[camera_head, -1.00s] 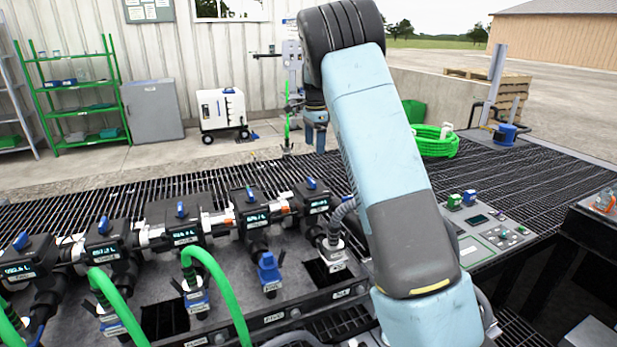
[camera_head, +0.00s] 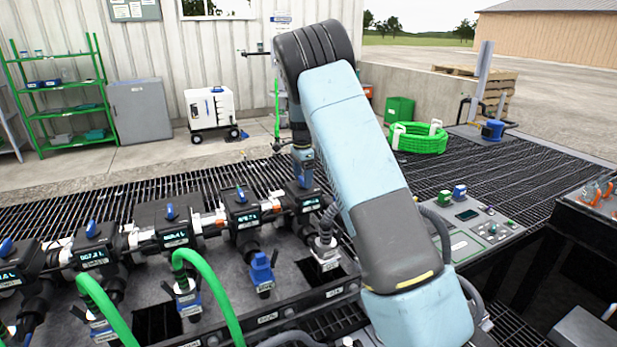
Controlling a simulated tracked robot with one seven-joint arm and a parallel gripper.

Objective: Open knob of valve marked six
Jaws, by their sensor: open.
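A row of dark valve units with small lit displays and blue knobs runs across the manifold on the left. Their knobs show at the far left (camera_head: 6,246), then (camera_head: 91,229), (camera_head: 170,211) and (camera_head: 240,194). The rightmost valve (camera_head: 300,202) stands under my gripper (camera_head: 303,182). My gripper points down at its top, jaws open, and hides its knob. I cannot tell whether the fingers touch the knob. The number marks are too small to read, so I cannot tell which valve is six.
Green hoses (camera_head: 208,285) arch up in front of the valves. A blue fitting (camera_head: 262,270) and a grey hose coupling (camera_head: 325,248) stand before the right valves. A control panel (camera_head: 480,235) lies right of my arm. Open grating (camera_head: 460,165) stretches behind.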

